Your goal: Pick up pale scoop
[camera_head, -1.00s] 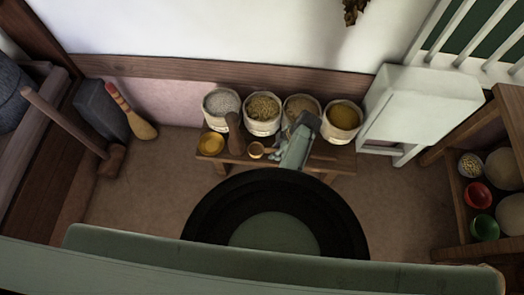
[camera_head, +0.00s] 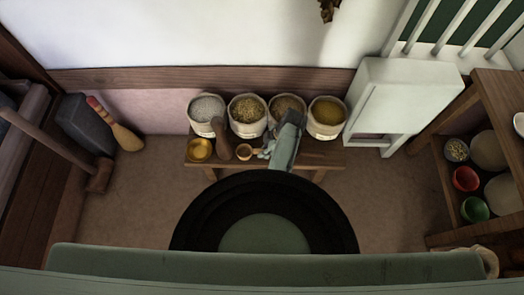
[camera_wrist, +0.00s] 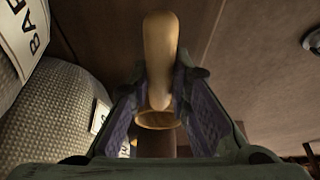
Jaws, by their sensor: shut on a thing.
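The pale scoop (camera_head: 246,152) shows as a small light-wood cup just left of my gripper (camera_head: 265,150), by the low bench in the head view. In the wrist view, its smooth pale wood (camera_wrist: 160,55) stands up between the fingers of my gripper (camera_wrist: 160,112), with a round rim low between them. My gripper is shut on the pale scoop. The fingers hide part of it. I cannot tell whether it is clear of the bench.
The low bench (camera_head: 320,157) bears a yellow bowl (camera_head: 200,150) and a dark brown tool (camera_head: 220,139). Several filled sacks (camera_head: 248,115) stand behind. A white cabinet (camera_head: 400,100) is to the right. A dark round quern-like shape (camera_head: 205,215) lies in front.

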